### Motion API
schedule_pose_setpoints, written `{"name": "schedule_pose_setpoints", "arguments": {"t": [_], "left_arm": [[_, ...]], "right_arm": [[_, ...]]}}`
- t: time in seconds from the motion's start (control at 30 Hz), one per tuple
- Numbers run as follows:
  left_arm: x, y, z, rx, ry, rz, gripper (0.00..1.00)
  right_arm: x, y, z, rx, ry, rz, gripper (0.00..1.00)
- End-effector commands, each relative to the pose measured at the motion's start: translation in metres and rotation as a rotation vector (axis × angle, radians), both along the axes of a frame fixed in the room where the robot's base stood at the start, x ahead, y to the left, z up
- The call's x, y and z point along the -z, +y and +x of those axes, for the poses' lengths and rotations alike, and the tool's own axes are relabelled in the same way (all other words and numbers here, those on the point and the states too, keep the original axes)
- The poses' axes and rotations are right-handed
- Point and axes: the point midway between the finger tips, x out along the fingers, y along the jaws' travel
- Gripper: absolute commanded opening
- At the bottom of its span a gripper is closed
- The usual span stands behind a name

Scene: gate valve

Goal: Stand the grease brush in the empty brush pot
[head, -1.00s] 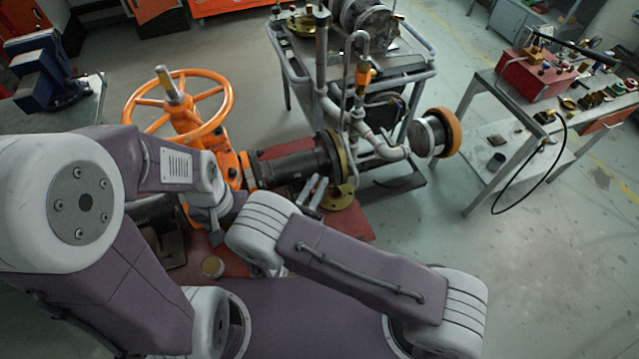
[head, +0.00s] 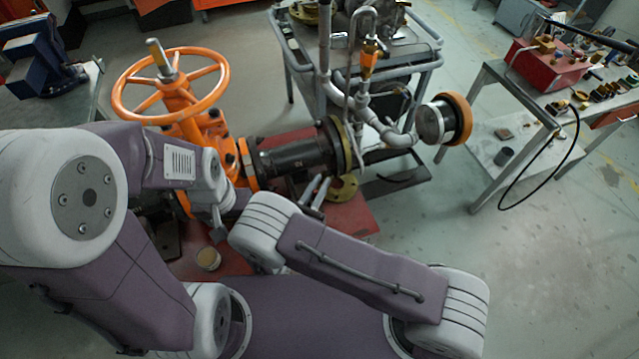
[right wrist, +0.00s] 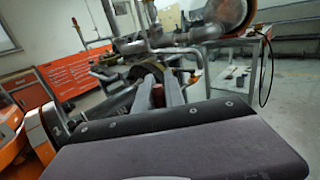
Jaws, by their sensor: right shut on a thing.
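My right gripper (head: 315,190) shows in the head view beyond the bent forearm, above the red base. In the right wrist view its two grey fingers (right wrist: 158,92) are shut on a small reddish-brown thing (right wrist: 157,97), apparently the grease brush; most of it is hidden.
The orange handwheel valve (head: 205,135) and its dark pipe (head: 295,158) stand ahead. A tan-topped tin (head: 208,259) sits on the red base (head: 350,222). A pipe-laden cart (head: 405,72) is behind. The right bench (head: 490,75) has a hanging black hose; floor before it is clear.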

Motion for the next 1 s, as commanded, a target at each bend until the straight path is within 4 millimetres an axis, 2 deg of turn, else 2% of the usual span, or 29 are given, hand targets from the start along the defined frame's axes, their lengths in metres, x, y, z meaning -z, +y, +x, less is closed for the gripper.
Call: {"name": "schedule_pose_setpoints", "arguments": {"t": [0.03,0.5,0.63,0.9,0.93,1.0], "left_arm": [[0.009,0.0,0.0,0.0,0.0,0.0,0.83],[0.047,0.0,0.0,0.0,0.0,0.0,0.83],[0.051,0.0,0.0,0.0,0.0,0.0,0.83],[0.051,0.0,0.0,0.0,0.0,0.0,0.83],[0.051,0.0,0.0,0.0,0.0,0.0,0.83],[0.051,0.0,0.0,0.0,0.0,0.0,0.83]], "right_arm": [[0.01,0.0,0.0,0.0,0.0,0.0,0.0],[0.055,0.0,0.0,0.0,0.0,0.0,0.0],[0.061,0.0,0.0,0.0,0.0,0.0,0.0],[0.061,0.0,0.0,0.0,0.0,0.0,0.0],[0.061,0.0,0.0,0.0,0.0,0.0,0.2],[0.061,0.0,0.0,0.0,0.0,0.001,0.39]]}}
